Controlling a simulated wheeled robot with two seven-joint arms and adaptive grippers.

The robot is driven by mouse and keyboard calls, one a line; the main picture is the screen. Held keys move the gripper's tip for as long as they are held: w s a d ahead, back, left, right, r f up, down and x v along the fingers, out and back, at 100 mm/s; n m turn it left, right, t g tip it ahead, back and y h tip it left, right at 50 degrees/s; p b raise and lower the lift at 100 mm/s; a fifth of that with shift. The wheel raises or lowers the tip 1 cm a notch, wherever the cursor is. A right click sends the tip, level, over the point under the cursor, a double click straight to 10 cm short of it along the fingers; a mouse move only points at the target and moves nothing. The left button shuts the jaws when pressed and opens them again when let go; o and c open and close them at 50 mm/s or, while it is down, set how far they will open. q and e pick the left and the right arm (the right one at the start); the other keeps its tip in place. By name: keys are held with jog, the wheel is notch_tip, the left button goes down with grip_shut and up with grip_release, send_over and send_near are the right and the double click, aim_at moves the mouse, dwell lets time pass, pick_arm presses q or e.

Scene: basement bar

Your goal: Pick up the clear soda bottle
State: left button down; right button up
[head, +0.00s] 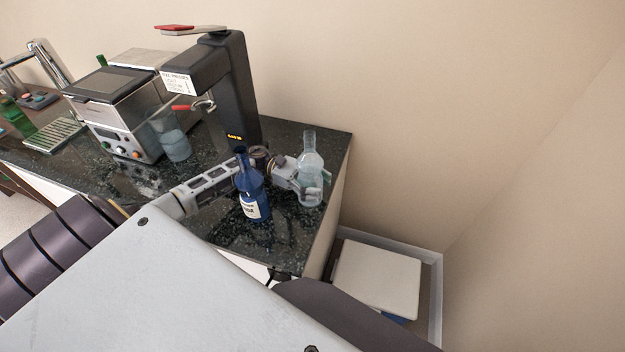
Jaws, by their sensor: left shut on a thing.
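The clear soda bottle (311,160) is upright near the right end of the dark stone counter (285,240). My left arm reaches in from the left across the counter, passing behind a dark blue bottle. My left gripper (310,191) is shut on the lower part of the clear bottle, with its fingers around the body. The fingers hide part of the bottle's base, so I cannot tell whether it touches the counter. My right gripper does not show.
The blue bottle (250,190) with a white label stands close beside my left forearm. A tall black dispenser (235,85), a clear pitcher (171,137) and a steel coffee machine (113,112) stand to the left. A bin with a pale lid (377,275) is below the counter's right edge.

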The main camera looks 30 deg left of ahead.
aim_at(318, 159)
pick_arm(q)
jog(key=shift+r, duration=0.15)
jog(key=shift+r+b, duration=0.8)
jog(key=shift+r, duration=4.15)
